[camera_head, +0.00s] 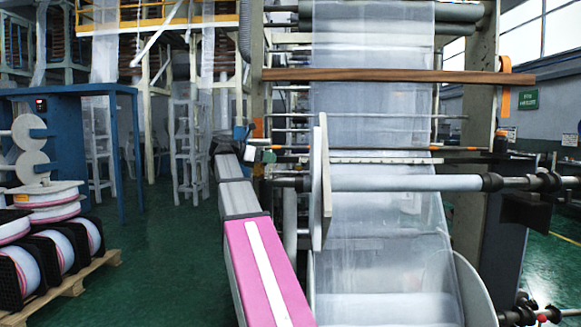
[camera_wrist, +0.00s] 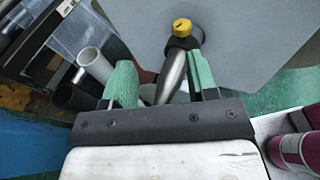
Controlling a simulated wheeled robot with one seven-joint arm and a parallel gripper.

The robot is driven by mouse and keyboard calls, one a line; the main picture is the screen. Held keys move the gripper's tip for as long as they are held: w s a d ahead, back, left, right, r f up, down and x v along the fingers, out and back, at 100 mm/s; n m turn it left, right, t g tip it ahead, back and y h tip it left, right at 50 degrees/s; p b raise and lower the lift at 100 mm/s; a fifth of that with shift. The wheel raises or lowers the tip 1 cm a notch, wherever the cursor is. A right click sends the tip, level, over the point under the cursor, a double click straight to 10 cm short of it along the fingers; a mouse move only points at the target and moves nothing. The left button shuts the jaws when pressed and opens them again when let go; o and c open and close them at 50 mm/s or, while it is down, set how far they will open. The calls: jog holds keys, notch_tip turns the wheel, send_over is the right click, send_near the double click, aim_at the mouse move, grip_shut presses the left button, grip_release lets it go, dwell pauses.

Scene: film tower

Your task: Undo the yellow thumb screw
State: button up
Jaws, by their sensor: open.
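The yellow thumb screw (camera_wrist: 182,27) shows at the top of the wrist view. It sits on a dark collar around a metal shaft (camera_wrist: 172,75), in front of a large grey plate (camera_wrist: 245,50). My gripper (camera_wrist: 163,72) is open, its two green-padded fingers apart on either side of the shaft in the picture. The screw lies beyond the fingertips, and nothing is held. In the head view a pale upright plate (camera_head: 320,190) stands at the left end of a roller; I cannot make out the screw there. My pink-and-grey arm reaches toward this machine.
A pale roller (camera_head: 410,183) crosses in front of hanging clear film (camera_head: 375,120). A wooden bar (camera_head: 400,76) runs above. A pallet (camera_head: 75,285) with several reels stands at left. Green floor (camera_head: 150,260) is open between pallet and my arm. Metal tubes (camera_wrist: 92,62) lie near the left finger.

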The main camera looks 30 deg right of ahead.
aim_at(299, 170)
jog(key=s+d+f, duration=0.1)
jog(key=d, duration=0.2)
jog(key=s+d+f+m+g+y, duration=0.1)
jog(key=d, duration=0.1)
jog(key=s+d+f+m+y, duration=0.1)
jog(key=s+d, duration=0.1)
jog(key=d, duration=0.1)
jog(key=shift+s+d+g, duration=0.1)
jog(key=shift+d+g, duration=0.2)
dwell(0.3)
jog(key=c, duration=0.9)
